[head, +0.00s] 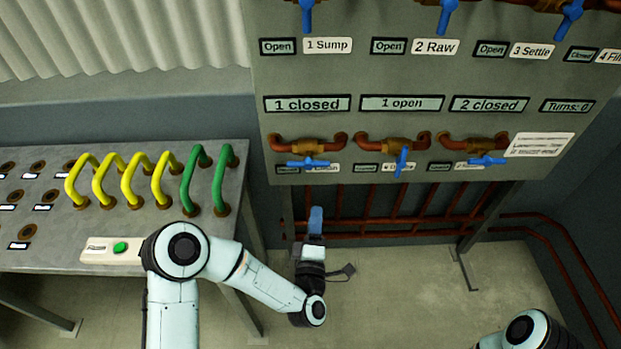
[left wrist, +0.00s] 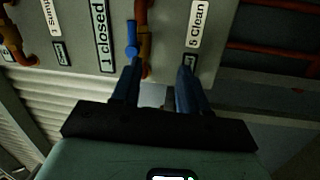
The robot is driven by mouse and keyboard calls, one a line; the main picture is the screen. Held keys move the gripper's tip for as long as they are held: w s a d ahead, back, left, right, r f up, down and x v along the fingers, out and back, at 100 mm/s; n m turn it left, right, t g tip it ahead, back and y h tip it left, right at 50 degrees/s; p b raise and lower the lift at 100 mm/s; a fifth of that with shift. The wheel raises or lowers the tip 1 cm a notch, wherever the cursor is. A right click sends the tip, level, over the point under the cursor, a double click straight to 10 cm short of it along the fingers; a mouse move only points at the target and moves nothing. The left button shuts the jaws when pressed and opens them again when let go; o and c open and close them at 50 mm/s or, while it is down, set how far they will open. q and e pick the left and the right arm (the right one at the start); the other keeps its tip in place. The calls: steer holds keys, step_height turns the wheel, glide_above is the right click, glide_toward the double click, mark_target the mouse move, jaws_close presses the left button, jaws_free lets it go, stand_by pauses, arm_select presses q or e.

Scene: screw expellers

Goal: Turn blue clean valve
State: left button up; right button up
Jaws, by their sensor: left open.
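The blue clean valve handle (head: 308,162) is on the lower row of the panel, at its left end, lying roughly horizontal across a brass valve body on a copper pipe. In the left wrist view the blue handle (left wrist: 131,40) shows just beyond the left finger, beside the "5 Clean" label (left wrist: 197,25). My left gripper (head: 316,214) is below this valve in the head view, pointing up at the panel. In the left wrist view its two dark blue fingers (left wrist: 159,75) are apart with nothing visible held. My right gripper is out of view.
Another blue handle (head: 402,162) points down in the lower row's middle; a third (head: 487,160) lies sideways. Displays such as "1 closed" (head: 307,104) sit above. A metal table (head: 60,240) with yellow and green hoses stands left. Copper pipes (head: 400,225) run below the panel.

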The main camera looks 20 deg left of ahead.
mark_target(310, 166)
arm_select(q)
steer(key=w+a+r+n, duration=0.1)
steer(key=w+r, duration=0.1)
steer(key=w, duration=0.2)
steer(key=w+a+r+n+y, duration=0.1)
steer(key=w+a+r, duration=0.1)
steer(key=w, duration=0.2)
steer(key=w+a+r+t+y, duration=0.1)
steer(key=w+r, duration=0.1)
steer(key=w, duration=0.2)
steer(key=shift+w+a+r+n, duration=0.25)
steer(key=shift+r+n, duration=0.1)
steer(key=shift+n, duration=0.05)
jaws_close()
